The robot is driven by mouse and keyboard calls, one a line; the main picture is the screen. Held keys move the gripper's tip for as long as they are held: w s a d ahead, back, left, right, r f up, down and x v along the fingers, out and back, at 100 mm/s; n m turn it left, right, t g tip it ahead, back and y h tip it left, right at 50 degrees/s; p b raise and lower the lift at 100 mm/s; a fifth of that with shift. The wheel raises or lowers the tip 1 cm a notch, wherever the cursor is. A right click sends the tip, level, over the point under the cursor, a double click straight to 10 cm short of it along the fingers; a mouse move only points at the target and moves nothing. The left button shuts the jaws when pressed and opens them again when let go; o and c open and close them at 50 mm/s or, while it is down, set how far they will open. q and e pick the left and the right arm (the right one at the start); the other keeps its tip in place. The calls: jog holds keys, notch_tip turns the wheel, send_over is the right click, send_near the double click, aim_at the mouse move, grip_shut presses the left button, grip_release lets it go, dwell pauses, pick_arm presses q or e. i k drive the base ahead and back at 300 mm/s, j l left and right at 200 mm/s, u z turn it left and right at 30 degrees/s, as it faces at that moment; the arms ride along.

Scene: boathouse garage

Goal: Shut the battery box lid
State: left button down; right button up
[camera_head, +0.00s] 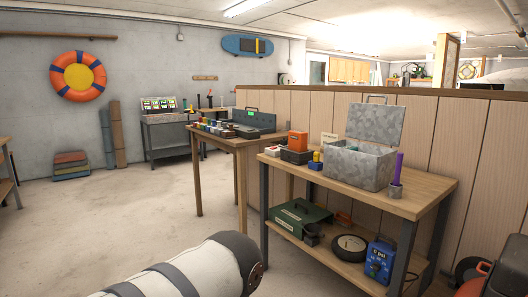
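A mottled grey metal box (357,167) stands on the wooden workbench (428,203) at the right. It looks like the battery box, though I cannot read a label on it. Its lid (376,124) is raised and stands upright at the back, with a handle on its top edge. The box's inside is mostly hidden by its front wall. Neither of my grippers is in view. Only a white link of my arm shows at the bottom, left of the workbench.
An orange box (298,141), a blue-and-yellow item (315,161) and a cup with a purple stick (396,189) stand near the box. The lower shelf holds a green case (301,214) and a blue device (379,260). A second table (236,143) stands behind left.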

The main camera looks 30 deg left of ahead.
aim_at(381, 124)
jog(key=u, duration=0.4)
jog(key=i+j+z, duration=0.45)
jog(key=j, duration=0.25)
jog(key=i+j+z, duration=0.3)
jog(key=j+z, duration=0.15)
jog(key=j, duration=0.35)
jog(key=i+j+z, duration=0.2)
jog(key=j+z, duration=0.2)
jog(key=j, duration=0.45)
jog(key=j+z, duration=0.45)
jog(key=j, duration=0.45)
jog(key=k+j+z, duration=0.1)
jog(key=j+z, duration=0.35)
jog(key=j, duration=0.5)
jog(key=k+j+z, duration=0.25)
jog(key=j+z, duration=0.2)
jog(key=j, duration=0.45)
